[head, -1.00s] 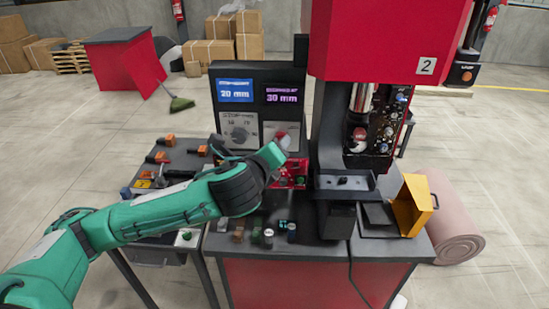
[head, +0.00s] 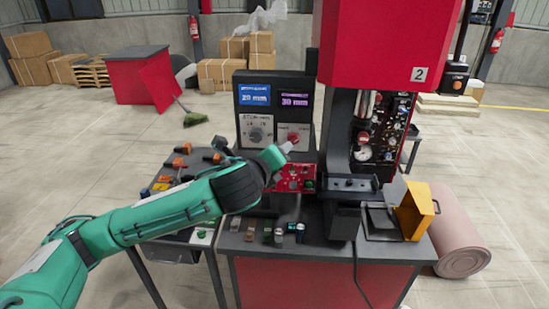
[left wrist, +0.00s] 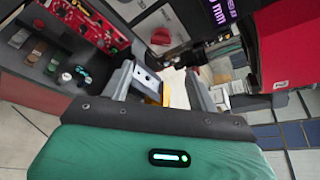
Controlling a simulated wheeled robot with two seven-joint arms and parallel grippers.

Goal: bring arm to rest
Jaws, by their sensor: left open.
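My left arm (head: 150,215) comes in from the left in the head view and reaches over the front of the workbench. My right arm and gripper are in neither view.
The red press (head: 385,45) stands right of the arm, with a yellow bin (head: 415,210) beside it. The dial box (head: 255,120) stands behind the wrist. Several small parts (head: 278,236) stand on the bench front. A side table (head: 190,182) with tools lies left, partly behind the arm.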

